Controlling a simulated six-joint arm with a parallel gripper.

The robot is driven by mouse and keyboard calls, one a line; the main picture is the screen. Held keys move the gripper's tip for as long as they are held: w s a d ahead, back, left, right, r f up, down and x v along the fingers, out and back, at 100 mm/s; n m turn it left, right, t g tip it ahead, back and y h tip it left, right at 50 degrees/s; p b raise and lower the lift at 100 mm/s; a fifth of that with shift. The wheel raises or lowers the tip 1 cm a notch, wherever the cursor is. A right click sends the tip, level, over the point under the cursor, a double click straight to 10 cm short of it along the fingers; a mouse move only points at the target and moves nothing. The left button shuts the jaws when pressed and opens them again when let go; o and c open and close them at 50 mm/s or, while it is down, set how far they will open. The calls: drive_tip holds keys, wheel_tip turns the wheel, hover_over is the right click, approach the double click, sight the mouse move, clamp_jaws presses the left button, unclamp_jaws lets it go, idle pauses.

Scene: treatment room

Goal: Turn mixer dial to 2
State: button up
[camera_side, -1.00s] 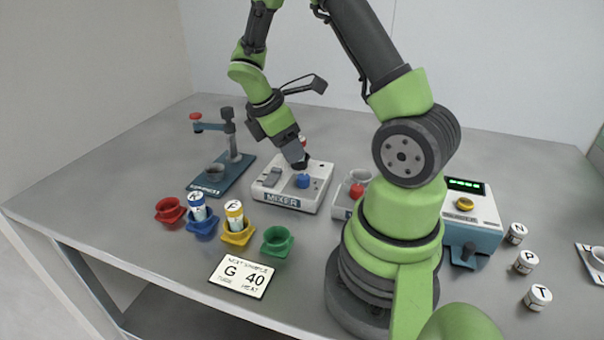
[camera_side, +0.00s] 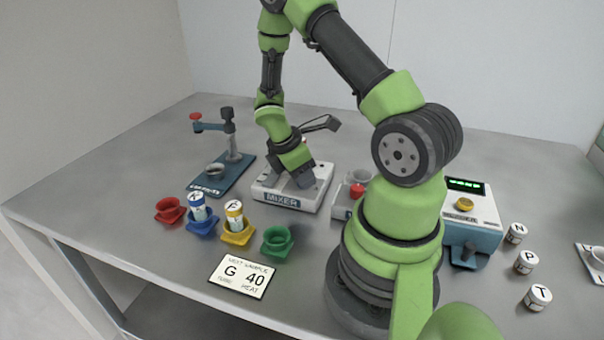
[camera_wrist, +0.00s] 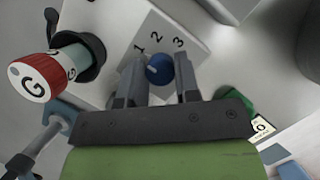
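The white mixer (camera_side: 283,200) stands mid-table in the side view, its dial hidden behind my gripper (camera_side: 303,178). In the wrist view the blue dial (camera_wrist: 160,73) sits by the printed marks 1, 2 and 3 (camera_wrist: 158,38). A pale spot on the dial lies on its left side, nearer the 1. My gripper (camera_wrist: 160,64) has one finger on each side of the dial, with narrow gaps seeming to show. I cannot tell if a finger touches it. A tube with a red cap marked G (camera_wrist: 33,82) sits in a dark holder on the mixer.
Red (camera_side: 169,211), blue (camera_side: 203,232), yellow (camera_side: 236,238) and green (camera_side: 277,243) cups stand in front of the mixer. A press (camera_side: 231,165) is to its left. A sample card (camera_side: 241,277) lies in front. A device with a green display (camera_side: 470,215) stands right.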

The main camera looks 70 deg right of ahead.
drive_tip(key=c, duration=0.3)
drive_tip(key=m, duration=0.2)
drive_tip(key=m+y, duration=0.1)
drive_tip(key=m, duration=0.1)
drive_tip(key=shift+w+m+g+y, duration=0.1)
drive_tip(key=shift+m+g+y, duration=0.2)
drive_tip(key=shift+g, duration=0.1)
drive_tip(key=m+y, duration=0.1)
drive_tip(key=m, duration=0.3)
drive_tip(key=shift+d+g, duration=0.1)
drive_tip(key=shift+g, duration=0.2)
drive_tip(key=shift+y, duration=0.3)
drive_tip(key=o, duration=0.9)
drive_tip(key=shift+r, duration=0.1)
